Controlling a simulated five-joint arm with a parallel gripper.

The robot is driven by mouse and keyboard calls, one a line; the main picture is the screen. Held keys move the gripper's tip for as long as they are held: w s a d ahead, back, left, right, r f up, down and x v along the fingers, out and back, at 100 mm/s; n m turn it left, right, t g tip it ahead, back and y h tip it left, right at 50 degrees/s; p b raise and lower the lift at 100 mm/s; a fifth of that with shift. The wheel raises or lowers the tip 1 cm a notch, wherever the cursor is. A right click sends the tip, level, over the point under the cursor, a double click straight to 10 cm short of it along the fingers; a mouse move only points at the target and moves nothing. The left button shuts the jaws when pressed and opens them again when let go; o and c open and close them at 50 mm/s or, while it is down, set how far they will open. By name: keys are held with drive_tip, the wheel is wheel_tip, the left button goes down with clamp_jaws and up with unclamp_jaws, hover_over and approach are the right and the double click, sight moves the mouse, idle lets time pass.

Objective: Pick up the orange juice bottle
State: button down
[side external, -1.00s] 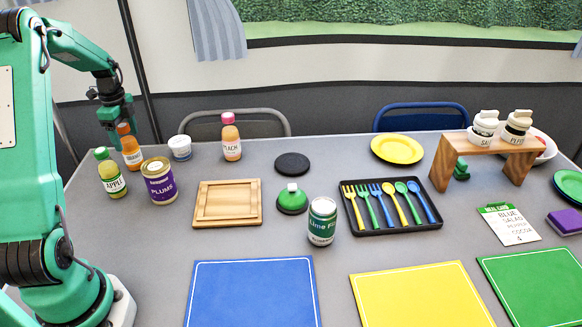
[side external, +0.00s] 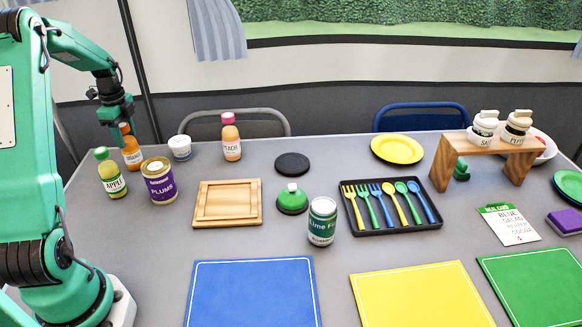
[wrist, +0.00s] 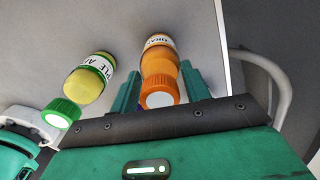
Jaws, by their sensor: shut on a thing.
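The orange juice bottle (side external: 132,155) has an orange cap and a white label and stands upright at the table's far left. My gripper (side external: 118,119) is above it with its fingers around the bottle's upper part. In the wrist view, the orange bottle (wrist: 159,65) lies between the two green fingers of my gripper (wrist: 159,92), which are shut on it. Whether its base touches the table is hard to tell.
A green-capped apple bottle (side external: 110,174) stands close by at the front left. A purple plums can (side external: 160,182), a white tub (side external: 180,147) and a pink-capped peach bottle (side external: 231,137) stand to the right. A wooden tray (side external: 228,203) lies farther right.

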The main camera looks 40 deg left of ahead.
sight(122, 125)
drive_tip(key=shift+r, duration=0.45)
wheel_tip(122, 125, up, 3)
drive_tip(key=shift+r, duration=0.1)
drive_tip(key=w+d+r, duration=0.4)
drive_tip(key=d+r, duration=0.3)
drive_tip(key=d, duration=0.4)
